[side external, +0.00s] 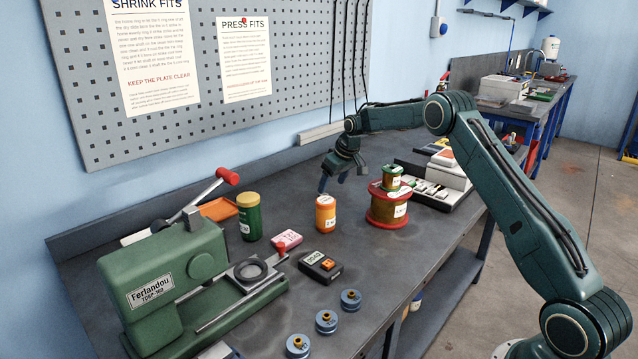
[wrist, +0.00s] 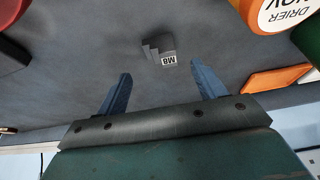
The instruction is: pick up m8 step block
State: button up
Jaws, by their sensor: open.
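The M8 step block (wrist: 153,46) is a small dark grey stepped piece with a white M8 label. It lies on the bench in the upper middle of the wrist view, ahead of my fingertips and roughly between them. My gripper (wrist: 162,78) is open, its two blue fingers apart with nothing between them. In the side external view my gripper (side external: 333,184) hangs over the back of the bench, behind the orange jar and the red spool. I cannot make out the block in that view.
An orange jar (side external: 326,214), also in the wrist view (wrist: 283,12), stands near the block. A red-flanged spool (side external: 387,207) is to its right, a green jar (side external: 249,218) to its left. An orange tray (side external: 219,209) lies farther left. Bench around the block is clear.

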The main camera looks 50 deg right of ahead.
jog(key=shift+w+f, duration=0.1)
jog(key=shift+f, duration=0.2)
jog(key=shift+x, duration=2.55)
jog(key=shift+w, duration=0.1)
jog(key=c, duration=1.3)
jog(key=shift+r, duration=0.1)
jog(key=shift+r, duration=5)
